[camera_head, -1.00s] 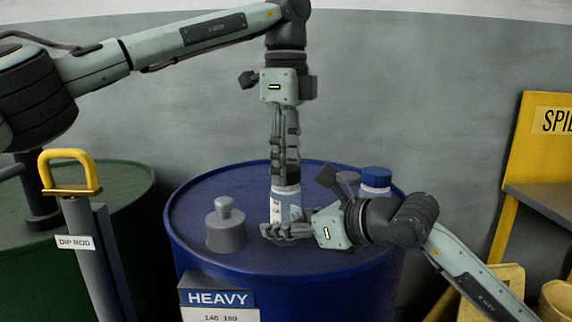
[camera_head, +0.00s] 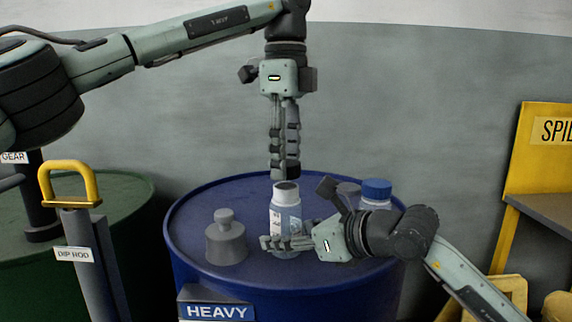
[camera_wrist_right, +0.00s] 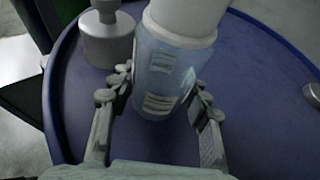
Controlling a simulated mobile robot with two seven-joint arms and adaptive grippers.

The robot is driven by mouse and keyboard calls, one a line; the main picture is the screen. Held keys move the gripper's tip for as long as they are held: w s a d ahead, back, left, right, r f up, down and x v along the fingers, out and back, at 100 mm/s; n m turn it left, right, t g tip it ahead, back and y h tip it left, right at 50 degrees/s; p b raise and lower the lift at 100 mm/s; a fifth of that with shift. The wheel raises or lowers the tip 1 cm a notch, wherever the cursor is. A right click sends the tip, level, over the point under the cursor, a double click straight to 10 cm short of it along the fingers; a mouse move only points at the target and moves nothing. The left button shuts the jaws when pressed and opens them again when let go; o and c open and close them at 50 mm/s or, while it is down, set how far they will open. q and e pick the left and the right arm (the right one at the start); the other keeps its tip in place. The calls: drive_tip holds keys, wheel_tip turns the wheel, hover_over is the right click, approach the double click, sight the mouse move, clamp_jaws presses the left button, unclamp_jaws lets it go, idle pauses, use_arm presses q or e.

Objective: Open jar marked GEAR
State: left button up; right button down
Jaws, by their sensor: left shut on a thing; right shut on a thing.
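The jar (camera_head: 285,218) stands upright on the blue drum, pale translucent with a label I cannot read. Its pale mouth (camera_head: 286,190) shows uncovered at the top. My right gripper (camera_head: 287,243) is shut around the jar's lower body from the right. In the right wrist view, its fingers (camera_wrist_right: 160,84) lie on both sides of the jar (camera_wrist_right: 158,65). My left gripper (camera_head: 285,170) points down, just above the jar and apart from it. It is shut on a dark cap (camera_head: 294,172), mostly hidden by the fingers.
The blue drum (camera_head: 195,250) also bears a grey stopper-shaped piece (camera_head: 226,240) left of the jar and a blue-capped bottle (camera_head: 376,192) behind my right wrist. A yellow-handled dip rod (camera_head: 70,180) stands at the left by a green drum (camera_head: 130,215). A yellow spill station (camera_head: 535,160) is at right.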

use_arm(q)
drive_tip(key=shift+r, duration=1.45)
use_arm(e)
drive_tip(key=c, duration=0.7)
unclamp_jaws()
drive_tip(key=shift+d, duration=0.1)
